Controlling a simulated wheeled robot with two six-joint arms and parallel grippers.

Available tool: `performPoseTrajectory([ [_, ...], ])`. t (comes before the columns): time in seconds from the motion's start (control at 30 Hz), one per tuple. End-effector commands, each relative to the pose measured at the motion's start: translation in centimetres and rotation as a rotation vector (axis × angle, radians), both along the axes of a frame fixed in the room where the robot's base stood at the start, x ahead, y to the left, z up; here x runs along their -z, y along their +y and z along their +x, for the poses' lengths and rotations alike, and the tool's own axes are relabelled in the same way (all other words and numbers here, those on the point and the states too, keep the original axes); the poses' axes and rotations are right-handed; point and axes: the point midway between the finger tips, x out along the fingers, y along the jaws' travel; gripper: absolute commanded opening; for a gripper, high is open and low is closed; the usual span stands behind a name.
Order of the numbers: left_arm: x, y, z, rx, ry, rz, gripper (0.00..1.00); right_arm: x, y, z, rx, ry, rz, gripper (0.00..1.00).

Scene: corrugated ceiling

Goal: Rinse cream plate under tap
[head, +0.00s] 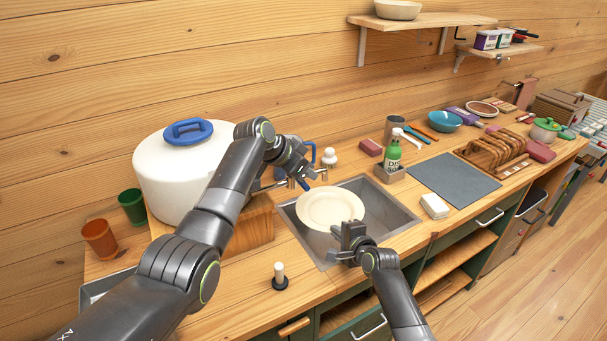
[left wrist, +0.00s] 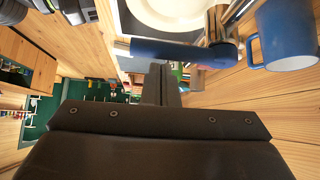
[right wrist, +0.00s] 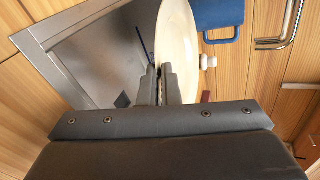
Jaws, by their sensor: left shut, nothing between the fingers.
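The cream plate (head: 330,206) is over the sink (head: 395,213), and it also shows in the left wrist view (left wrist: 182,12). My right gripper (head: 349,238) is shut on the plate's near rim; the right wrist view shows the plate (right wrist: 176,45) edge-on between the fingers (right wrist: 161,78). The metal tap (head: 264,187) stands at the back left of the sink, partly hidden by my left arm. My left gripper (head: 305,184) is shut and empty beside the tap. In the left wrist view, a blue tap part (left wrist: 175,50) lies just past its fingertips (left wrist: 160,72). I cannot make out any water.
A blue mug (left wrist: 288,35) stands behind the tap. A white tank with a blue-handled lid (head: 165,165) is at the left. A green soap bottle (head: 392,157) stands behind the sink's right side. A grey mat (head: 453,178) lies to the right.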

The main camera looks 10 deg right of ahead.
Motion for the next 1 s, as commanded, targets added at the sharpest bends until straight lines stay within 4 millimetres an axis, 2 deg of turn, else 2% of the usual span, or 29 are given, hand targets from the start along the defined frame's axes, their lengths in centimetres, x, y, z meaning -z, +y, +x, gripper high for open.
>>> performPoseTrajectory([
  [0.37,-0.5,-2.4,0.8,0.001,0.001,0.002,0.00,-0.2,0.0,0.1,0.000,-0.005,0.000,0.00],
  [0.67,-2.2,-0.8,0.3,0.001,-0.001,-0.002,0.00,-0.2,0.0,0.1,0.000,-0.005,0.000,0.00],
  [1.0,-5.6,2.2,-0.7,0.000,-0.002,-0.001,0.00,-0.2,0.0,0.1,0.000,-0.005,0.000,0.00],
])
